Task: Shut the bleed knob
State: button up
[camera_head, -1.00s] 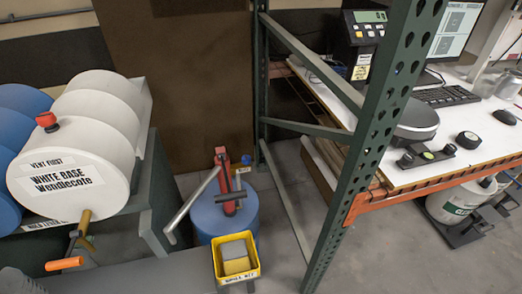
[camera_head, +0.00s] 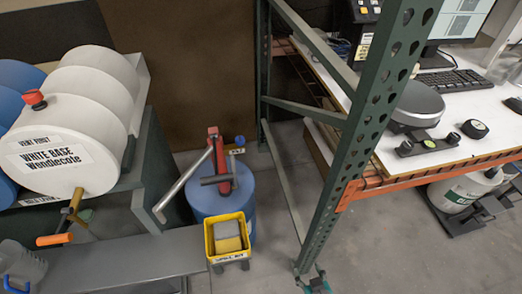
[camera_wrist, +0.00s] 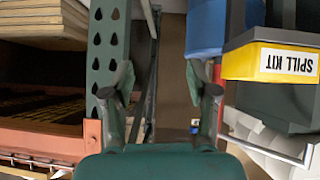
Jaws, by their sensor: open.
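A red knob (camera_head: 33,98) sits on top of the white drum (camera_head: 98,148), which is marked "VENT FIRST" and "WHITE BASE". No label in view says "bleed", so I cannot tell which is the bleed knob. My gripper (camera_wrist: 165,95) is open and empty in the wrist view, its fingers apart. It is between the green rack post (camera_wrist: 104,50) and the yellow spill kit bin (camera_wrist: 284,62). I see neither knob clearly between the fingers.
The green rack upright (camera_head: 366,130) stands right of the blue drum. A yellow bin (camera_head: 229,238) stands in front of the drum. An orange-handled tap (camera_head: 55,239) projects below the white drum. A bench (camera_head: 440,165) with a scale is at right. Grey floor shows between.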

jog(key=w+a+n+g+y, duration=0.1)
jog(key=w+a, duration=0.2)
jog(key=w, duration=0.4)
jog(key=w+a+n+g, duration=0.1)
jog(key=w+a, duration=0.2)
jog(key=w, duration=0.4)
jog(key=n+g+y, duration=0.1)
jog(key=n+g, duration=0.5)
jog(key=n, duration=0.1)
send_near(240, 138)
jog(key=x, duration=0.9)
grip_shut()
